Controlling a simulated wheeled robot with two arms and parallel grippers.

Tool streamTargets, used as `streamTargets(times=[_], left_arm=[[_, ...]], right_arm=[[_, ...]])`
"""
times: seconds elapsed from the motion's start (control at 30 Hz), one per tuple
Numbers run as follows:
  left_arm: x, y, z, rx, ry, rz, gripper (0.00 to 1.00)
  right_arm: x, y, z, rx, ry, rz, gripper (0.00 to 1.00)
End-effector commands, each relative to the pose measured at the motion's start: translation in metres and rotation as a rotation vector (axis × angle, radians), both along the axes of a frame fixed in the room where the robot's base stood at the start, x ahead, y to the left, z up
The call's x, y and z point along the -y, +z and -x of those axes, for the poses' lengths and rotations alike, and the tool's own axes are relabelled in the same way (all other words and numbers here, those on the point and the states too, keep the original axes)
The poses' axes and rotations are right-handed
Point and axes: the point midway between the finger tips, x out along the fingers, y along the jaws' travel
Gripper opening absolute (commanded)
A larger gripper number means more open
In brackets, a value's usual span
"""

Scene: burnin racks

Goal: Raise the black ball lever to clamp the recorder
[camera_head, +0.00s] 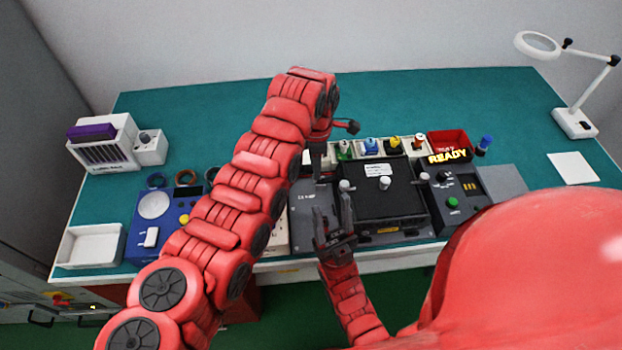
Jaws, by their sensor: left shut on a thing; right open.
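The black recorder (380,200) lies flat in a grey fixture in the middle of the bench, with a white label on top. Pale round knobs stand along it, one of them at its left end (344,185). I cannot make out the black ball lever for certain; a small dark knob (353,126) shows beside my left wrist, and I cannot tell what it belongs to. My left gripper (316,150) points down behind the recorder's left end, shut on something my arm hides. My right gripper (333,217) is open at the fixture's left part, beside the recorder.
A dark control box (455,205) adjoins the recorder. A blue device (150,225) and white tray (92,245) are left.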

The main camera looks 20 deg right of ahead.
Motion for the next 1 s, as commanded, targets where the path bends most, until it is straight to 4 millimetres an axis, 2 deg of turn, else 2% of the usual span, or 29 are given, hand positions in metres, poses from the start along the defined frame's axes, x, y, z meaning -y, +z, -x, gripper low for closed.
streamTargets(times=[0.57, 1.0], left_arm=[[0.017, -0.001, 0.006, -0.002, 0.000, -0.004, 0.00], [0.018, 0.001, 0.006, -0.001, 0.002, -0.002, 0.00]], right_arm=[[0.000, -0.019, 0.000, 0.000, 0.000, 0.000, 0.50], [0.000, -0.018, 0.000, 0.000, 0.000, 0.000, 0.50]])
